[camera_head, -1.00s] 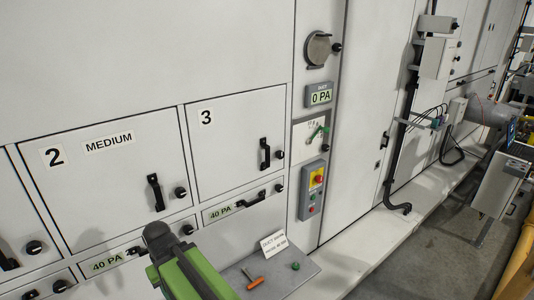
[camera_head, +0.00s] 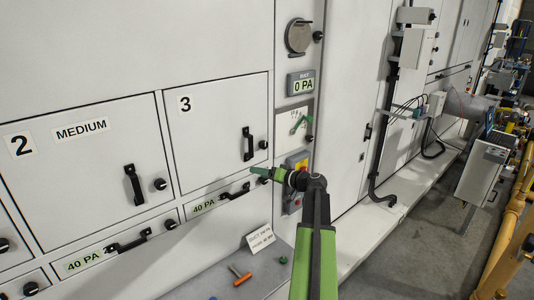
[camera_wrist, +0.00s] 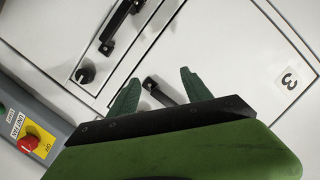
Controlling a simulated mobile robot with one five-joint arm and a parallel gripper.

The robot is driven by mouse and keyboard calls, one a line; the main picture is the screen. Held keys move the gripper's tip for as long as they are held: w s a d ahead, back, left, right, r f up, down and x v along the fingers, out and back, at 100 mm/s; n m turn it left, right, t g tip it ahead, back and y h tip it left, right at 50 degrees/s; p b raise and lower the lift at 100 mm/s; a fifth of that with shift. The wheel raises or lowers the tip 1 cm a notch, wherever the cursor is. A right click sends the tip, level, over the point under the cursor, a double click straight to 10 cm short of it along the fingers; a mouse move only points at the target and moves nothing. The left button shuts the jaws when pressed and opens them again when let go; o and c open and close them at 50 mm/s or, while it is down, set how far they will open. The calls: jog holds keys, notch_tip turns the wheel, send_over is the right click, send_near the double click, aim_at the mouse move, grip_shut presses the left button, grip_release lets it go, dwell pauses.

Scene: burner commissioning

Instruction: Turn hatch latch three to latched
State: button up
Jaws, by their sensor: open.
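Hatch three (camera_head: 215,125) is a shut white door with a "3" label, which also shows in the wrist view (camera_wrist: 289,78). Its latch (camera_head: 263,145) is a small round black knob at the door's right edge, beside the black handle (camera_head: 248,144). I cannot tell which way the latch is turned. My gripper (camera_head: 260,172) has green fingers, is open and empty, and is just below the latch in the head view, pointing left. In the wrist view the handle (camera_wrist: 160,90) shows between the open fingers (camera_wrist: 158,88); the latch does not show there, probably hidden behind my gripper.
A panel with a red button (camera_wrist: 27,145) stands beside the hatch, partly behind my arm. A shelf holds an orange-handled tool (camera_head: 242,279) and a card (camera_head: 260,238). Hatch two (camera_head: 85,165) is left.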

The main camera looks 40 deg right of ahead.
aim_at(265, 146)
jog(key=s+d+r+m+t+h, duration=0.1)
jog(key=s+d+r+h, duration=0.1)
jog(key=s+d, duration=0.3)
jog(key=s+d+r+m+t+h, duration=0.1)
jog(key=s+d+r, duration=0.1)
jog(key=d, duration=0.5)
jog(key=w, duration=1.7)
jog(key=shift+w+d+f, duration=0.2)
jog(key=shift+d, duration=0.1)
